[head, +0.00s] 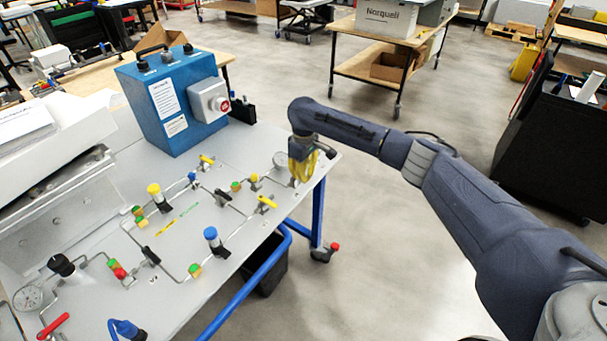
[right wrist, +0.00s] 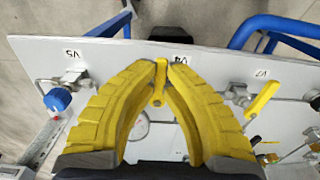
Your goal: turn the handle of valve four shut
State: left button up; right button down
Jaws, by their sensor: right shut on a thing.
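The yellow handle of valve four (right wrist: 161,72) is between the yellow fingertips of my right gripper (right wrist: 163,65) in the right wrist view. The fingers are shut on it, one on each side. The handle points up and down in that picture, towards the upside-down label V4 (right wrist: 180,61). In the head view my right gripper (head: 303,166) is low at the panel's far right corner, and it hides the valve there. The valve's body and most of its pipe are hidden by the fingers. My left gripper is not in view.
A round gauge (head: 281,159) is close to my right gripper. Another yellow-handled valve (right wrist: 262,98) and a blue-knobbed valve (right wrist: 57,99) flank it. A blue box with a red button (head: 170,98) stands behind on the panel (head: 230,285). Open floor lies right.

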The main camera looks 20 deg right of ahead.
jog(key=c, duration=1.4)
grip_release()
jog(key=shift+f, duration=0.1)
notch_tip(320, 180, up, 12)
